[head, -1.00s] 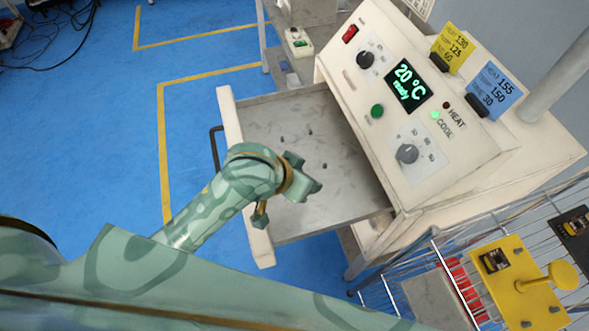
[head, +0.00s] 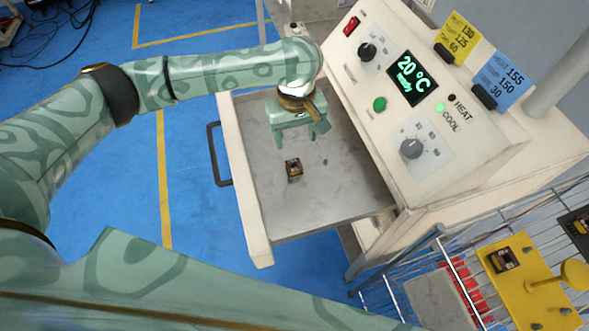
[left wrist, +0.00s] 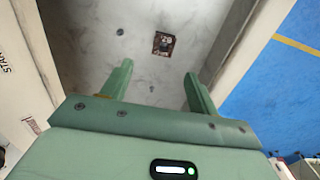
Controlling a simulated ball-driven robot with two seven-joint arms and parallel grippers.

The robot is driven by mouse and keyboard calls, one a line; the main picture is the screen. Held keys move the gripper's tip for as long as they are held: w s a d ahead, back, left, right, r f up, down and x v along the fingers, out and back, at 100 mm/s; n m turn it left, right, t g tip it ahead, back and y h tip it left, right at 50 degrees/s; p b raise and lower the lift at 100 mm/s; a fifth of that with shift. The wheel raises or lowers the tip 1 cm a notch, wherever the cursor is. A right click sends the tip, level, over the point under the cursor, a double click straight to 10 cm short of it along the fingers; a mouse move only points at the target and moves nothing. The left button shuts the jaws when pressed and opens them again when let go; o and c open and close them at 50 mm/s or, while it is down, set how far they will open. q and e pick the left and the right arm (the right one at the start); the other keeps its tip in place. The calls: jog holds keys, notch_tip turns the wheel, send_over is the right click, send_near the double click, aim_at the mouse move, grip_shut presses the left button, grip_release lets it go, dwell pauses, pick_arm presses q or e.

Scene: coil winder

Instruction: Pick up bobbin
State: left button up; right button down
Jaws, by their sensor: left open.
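A small dark bobbin (head: 293,168) with a coppery part lies on the grey floor of the open drawer. It also shows in the left wrist view (left wrist: 163,44), beyond my fingertips and roughly between their lines. My left gripper (head: 299,128) is over the drawer, toward its far end from the bobbin, apart from it. In the left wrist view the two fingers (left wrist: 158,76) are spread with nothing between them. A similar small dark part (head: 503,259) sits on a yellow plate at the lower right. My right gripper is not in view.
The drawer (head: 255,225) has pale walls and a black handle (head: 213,155). The oven's sloped control panel (head: 455,130) rises to its right, reading 20 °C. The yellow plate (head: 545,300) with a knob is on a wire rack. Open blue floor lies to the left.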

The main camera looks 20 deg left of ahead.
pick_arm(q)
jog(key=b, duration=0.2)
send_over(294, 168)
jog(key=f, duration=0.5)
jog(key=shift+w+d+f, duration=0.15)
jog(key=shift+w+f, duration=0.05)
jog(key=shift+w, duration=0.15)
jog(key=f+b, duration=0.2)
jog(key=f, duration=0.1)
jog(key=f+b, duration=0.1)
jog(key=shift+s+a+f, duration=0.2)
jog(key=shift+s+f, duration=0.1)
jog(key=shift+s, duration=0.1)
jog(key=shift+f+b, duration=0.35)
jog(key=shift+f, duration=0.05)
jog(key=shift+w+r, duration=0.1)
jog(key=shift+r, duration=0.1)
jog(key=c, duration=1.1)
